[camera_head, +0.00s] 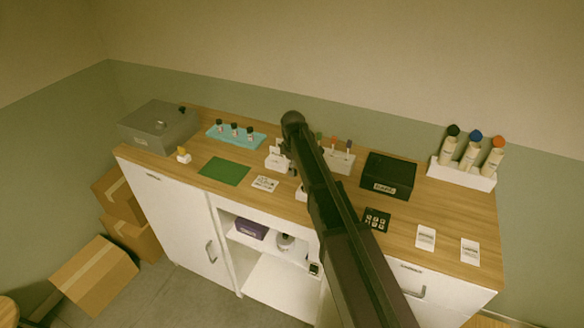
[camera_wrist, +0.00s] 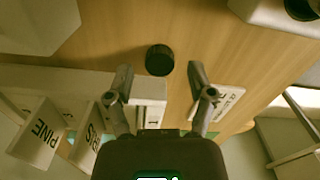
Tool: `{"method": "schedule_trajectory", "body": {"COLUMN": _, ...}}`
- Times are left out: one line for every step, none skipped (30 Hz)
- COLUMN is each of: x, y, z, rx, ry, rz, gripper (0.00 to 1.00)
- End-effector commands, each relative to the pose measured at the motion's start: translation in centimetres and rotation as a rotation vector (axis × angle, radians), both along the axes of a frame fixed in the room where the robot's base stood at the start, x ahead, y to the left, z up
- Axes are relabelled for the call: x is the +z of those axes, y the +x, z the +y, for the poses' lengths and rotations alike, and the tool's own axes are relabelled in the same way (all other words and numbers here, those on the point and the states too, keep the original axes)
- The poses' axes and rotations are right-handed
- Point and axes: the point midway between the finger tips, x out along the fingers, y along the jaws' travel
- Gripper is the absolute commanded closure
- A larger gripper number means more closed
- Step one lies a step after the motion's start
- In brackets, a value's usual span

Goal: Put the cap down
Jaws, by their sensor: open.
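A small black round cap (camera_wrist: 160,60) stands on the wooden counter (camera_wrist: 215,30) in the wrist view. My gripper (camera_wrist: 159,78) is open, with one finger on each side of the line to the cap. The cap lies between or just past the fingertips, and no finger clearly touches it. In the head view my arm covers the middle of the counter, and neither my gripper nor this cap can be made out there.
A card (camera_wrist: 222,100) lies at the right. In the head view are a teal tray (camera_head: 237,142) with several small bottles, a green mat (camera_head: 224,171) and a black box (camera_head: 388,176).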

Motion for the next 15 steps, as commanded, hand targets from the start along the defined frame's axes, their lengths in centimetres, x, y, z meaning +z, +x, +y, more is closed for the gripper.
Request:
{"method": "schedule_trajectory", "body": {"x": 0.1, "y": 0.0, "z": 0.0, "rx": 0.000, "ry": 0.000, "rz": 0.000, "gripper": 0.30}}
{"method": "schedule_trajectory", "body": {"x": 0.1, "y": 0.0, "z": 0.0, "rx": 0.000, "ry": 0.000, "rz": 0.000, "gripper": 0.30}}
{"method": "schedule_trajectory", "body": {"x": 0.2, "y": 0.0, "z": 0.0, "rx": 0.000, "ry": 0.000, "rz": 0.000, "gripper": 0.30}}
{"method": "schedule_trajectory", "body": {"x": 0.3, "y": 0.0, "z": 0.0, "rx": 0.000, "ry": 0.000, "rz": 0.000, "gripper": 0.30}}
{"method": "schedule_trajectory", "body": {"x": 0.4, "y": 0.0, "z": 0.0, "rx": 0.000, "ry": 0.000, "rz": 0.000, "gripper": 0.30}}
{"method": "schedule_trajectory", "body": {"x": 0.6, "y": 0.0, "z": 0.0, "rx": 0.000, "ry": 0.000, "rz": 0.000, "gripper": 0.30}}
{"method": "schedule_trajectory", "body": {"x": 0.7, "y": 0.0, "z": 0.0, "rx": 0.000, "ry": 0.000, "rz": 0.000, "gripper": 0.30}}
{"method": "schedule_trajectory", "body": {"x": 0.8, "y": 0.0, "z": 0.0, "rx": 0.000, "ry": 0.000, "rz": 0.000, "gripper": 0.30}}
{"method": "schedule_trajectory", "body": {"x": 1.1, "y": 0.0, "z": 0.0, "rx": 0.000, "ry": 0.000, "rz": 0.000, "gripper": 0.30}}
{"method": "schedule_trajectory", "body": {"x": 1.2, "y": 0.0, "z": 0.0, "rx": 0.000, "ry": 0.000, "rz": 0.000, "gripper": 0.30}}
{"method": "schedule_trajectory", "body": {"x": 1.4, "y": 0.0, "z": 0.0, "rx": 0.000, "ry": 0.000, "rz": 0.000, "gripper": 0.30}}
{"method": "schedule_trajectory", "body": {"x": 1.7, "y": 0.0, "z": 0.0, "rx": 0.000, "ry": 0.000, "rz": 0.000, "gripper": 0.30}}
{"method": "schedule_trajectory", "body": {"x": 2.0, "y": 0.0, "z": 0.0, "rx": 0.000, "ry": 0.000, "rz": 0.000, "gripper": 0.30}}
{"method": "schedule_trajectory", "body": {"x": 2.2, "y": 0.0, "z": 0.0, "rx": 0.000, "ry": 0.000, "rz": 0.000, "gripper": 0.30}}
{"method": "schedule_trajectory", "body": {"x": 2.5, "y": 0.0, "z": 0.0, "rx": 0.000, "ry": 0.000, "rz": 0.000, "gripper": 0.30}}
